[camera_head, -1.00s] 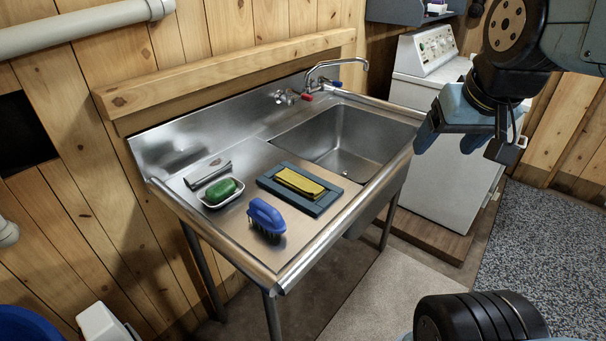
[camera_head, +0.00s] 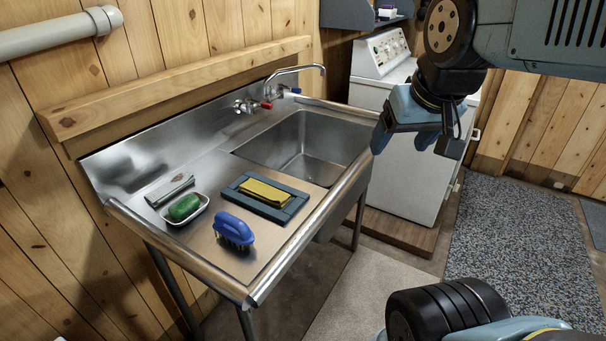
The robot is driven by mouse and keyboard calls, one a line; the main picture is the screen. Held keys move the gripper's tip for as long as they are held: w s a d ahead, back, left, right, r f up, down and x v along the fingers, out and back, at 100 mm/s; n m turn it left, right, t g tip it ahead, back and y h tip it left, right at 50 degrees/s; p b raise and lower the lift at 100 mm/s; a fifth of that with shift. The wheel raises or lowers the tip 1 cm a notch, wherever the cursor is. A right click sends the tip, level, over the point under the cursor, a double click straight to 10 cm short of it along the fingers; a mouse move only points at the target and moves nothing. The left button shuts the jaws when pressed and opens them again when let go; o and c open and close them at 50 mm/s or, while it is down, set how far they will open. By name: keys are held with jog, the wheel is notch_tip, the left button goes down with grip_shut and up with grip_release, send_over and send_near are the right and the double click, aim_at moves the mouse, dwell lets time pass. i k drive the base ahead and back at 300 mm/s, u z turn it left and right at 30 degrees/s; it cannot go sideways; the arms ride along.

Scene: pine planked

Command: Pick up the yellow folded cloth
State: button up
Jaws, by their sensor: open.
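The yellow folded cloth (camera_head: 264,190) lies flat on a dark blue-grey tray (camera_head: 291,207) on the drainboard of the steel sink unit. My gripper (camera_head: 408,138) hangs in the air to the right of the sink basin, in front of the white machine. It is well apart from the cloth, up and to the right of it in the picture. It is open, and I see nothing between its blue fingers.
Left of the tray are a blue brush (camera_head: 234,229), a green soap in a white dish (camera_head: 187,208) and a small metal bar (camera_head: 170,190). The sink basin (camera_head: 305,150) and tap (camera_head: 296,72) are behind. A white machine (camera_head: 400,180) stands to the right.

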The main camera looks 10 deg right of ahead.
aim_at(263, 191)
jog(key=k, duration=1.3)
jog(key=u, duration=0.3)
jog(key=i, duration=0.6)
jog(key=u, duration=0.8)
jog(key=i, duration=1)
jog(key=z, duration=0.1)
